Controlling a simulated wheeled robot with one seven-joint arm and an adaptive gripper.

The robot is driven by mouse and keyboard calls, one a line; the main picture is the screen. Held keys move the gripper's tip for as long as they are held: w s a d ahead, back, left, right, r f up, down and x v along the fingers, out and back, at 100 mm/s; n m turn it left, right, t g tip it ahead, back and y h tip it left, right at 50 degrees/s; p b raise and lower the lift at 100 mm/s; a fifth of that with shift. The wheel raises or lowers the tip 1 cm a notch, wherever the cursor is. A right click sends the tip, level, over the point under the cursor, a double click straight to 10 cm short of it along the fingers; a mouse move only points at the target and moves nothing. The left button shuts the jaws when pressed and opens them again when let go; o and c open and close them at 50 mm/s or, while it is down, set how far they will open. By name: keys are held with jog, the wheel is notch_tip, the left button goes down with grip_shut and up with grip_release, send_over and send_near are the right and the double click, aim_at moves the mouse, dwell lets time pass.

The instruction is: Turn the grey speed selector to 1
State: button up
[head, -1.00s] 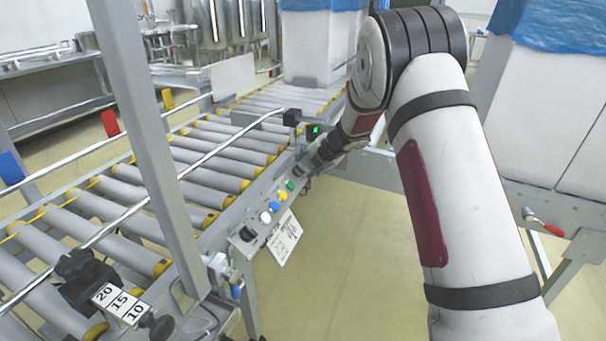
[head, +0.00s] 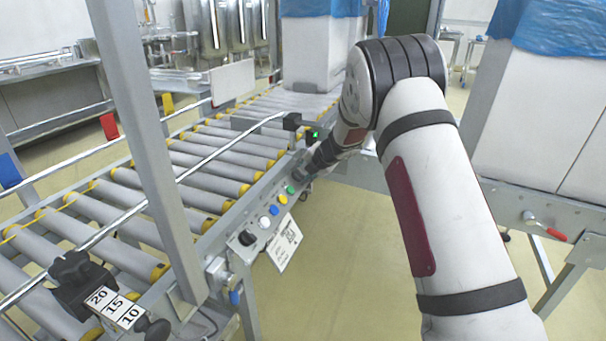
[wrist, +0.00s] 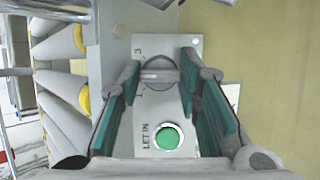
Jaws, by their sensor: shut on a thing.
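The grey speed selector (wrist: 160,75) is a round knob with a raised bar, on a light plate above the green button in the wrist view. Its bar lies roughly across the picture.
The green button (head: 291,189), yellow button (head: 283,198), blue button (head: 274,210), white button (head: 264,221) and a black knob (head: 247,238) line the panel nearer me. A black sensor box (head: 292,121) stands close beside my gripper. Open floor lies right of the conveyor.

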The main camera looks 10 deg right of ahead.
jog(key=shift+b, duration=0.45)
jog(key=n+b, duration=0.1)
jog(key=b, duration=0.1)
jog(key=n+y+b, duration=0.1)
jog(key=n, duration=0.1)
jog(key=shift+f+t+b, duration=0.25)
jog(key=shift+t+b, duration=0.1)
jog(key=shift+t, duration=0.05)
jog(key=n+y+b, duration=0.1)
jog(key=n, duration=0.1)
jog(key=shift+d+r+n, duration=0.1)
jog(key=shift+n, duration=0.3)
jog(key=shift+s+n+y, duration=0.1)
jog(key=shift+n+y, duration=0.6)
jog(key=shift+n, duration=1.2)
jog(key=shift+d, duration=0.1)
jog(key=o, duration=0.9)
jog(key=shift+c, duration=0.2)
